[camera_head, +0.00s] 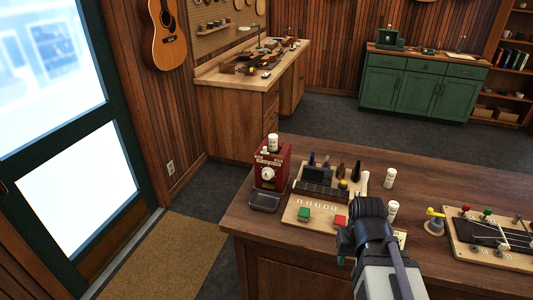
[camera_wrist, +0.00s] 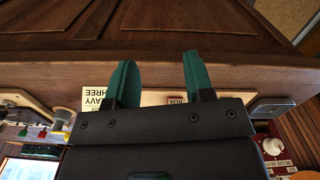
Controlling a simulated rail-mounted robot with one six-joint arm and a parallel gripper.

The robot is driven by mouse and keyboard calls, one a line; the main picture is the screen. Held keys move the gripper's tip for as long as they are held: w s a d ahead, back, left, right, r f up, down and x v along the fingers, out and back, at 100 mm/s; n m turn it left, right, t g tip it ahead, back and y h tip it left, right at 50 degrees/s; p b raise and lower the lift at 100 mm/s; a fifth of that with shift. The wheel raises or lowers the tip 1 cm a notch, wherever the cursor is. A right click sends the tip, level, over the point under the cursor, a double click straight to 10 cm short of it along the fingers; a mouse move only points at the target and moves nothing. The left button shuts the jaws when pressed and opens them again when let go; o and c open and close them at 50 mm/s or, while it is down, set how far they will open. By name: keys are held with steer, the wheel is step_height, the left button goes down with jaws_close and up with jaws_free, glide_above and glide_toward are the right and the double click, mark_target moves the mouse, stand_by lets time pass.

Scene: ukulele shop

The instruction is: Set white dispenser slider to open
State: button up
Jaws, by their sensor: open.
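A red dispenser-like box (camera_head: 272,160) stands at the left end of the wooden counter, with a round white dial on its front and a small white container (camera_head: 273,142) on top. It also shows at the lower right edge of the wrist view (camera_wrist: 291,158). I cannot make out a white slider on it. My gripper (camera_wrist: 157,68) has its two green fingers apart with nothing between them, in front of the counter's edge.
A wooden board (camera_head: 292,210) holds a green block (camera_head: 304,214) and a red block (camera_head: 340,221). White bottles (camera_head: 389,178) stand near my arm. A yellow-handled fixture (camera_head: 435,222) and an instrument board (camera_head: 462,240) lie right. Little counter is free around my gripper.

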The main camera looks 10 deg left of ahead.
stand_by(0.4)
steer(key=shift+a+f, duration=0.15)
steer(key=shift+a, duration=0.15)
steer(key=shift+c, duration=0.8)
steer(key=w+a+t+h+b, duration=0.1)
steer(key=w+a+b, duration=0.1)
steer(key=w+a, duration=0.2)
steer(key=w+a+f+n+t+h+b, duration=0.1)
steer(key=w+a+t+h+b, duration=0.1)
steer(key=w+a, duration=0.2)
steer(key=w+a+f+n+t+h+b, duration=0.1)
steer(key=w+a+t+h+b, duration=0.1)
steer(key=w+a, duration=0.2)
steer(key=shift+a+f, duration=0.2)
steer(key=shift+a, duration=1.2)
steer(key=w+a+r+m+t+b, duration=0.2)
steer(key=w+a+r+t, duration=0.55)
steer(key=a, duration=0.25)
steer(key=m+t+y, duration=0.1)
steer(key=m+t, duration=0.1)
steer(key=t, duration=0.3)
glide_toward(264, 148)
steer(key=p+x, duration=0.1)
steer(key=x, duration=0.8)
steer(key=shift+w+d, duration=0.15)
steer(key=shift+w, duration=0.25)
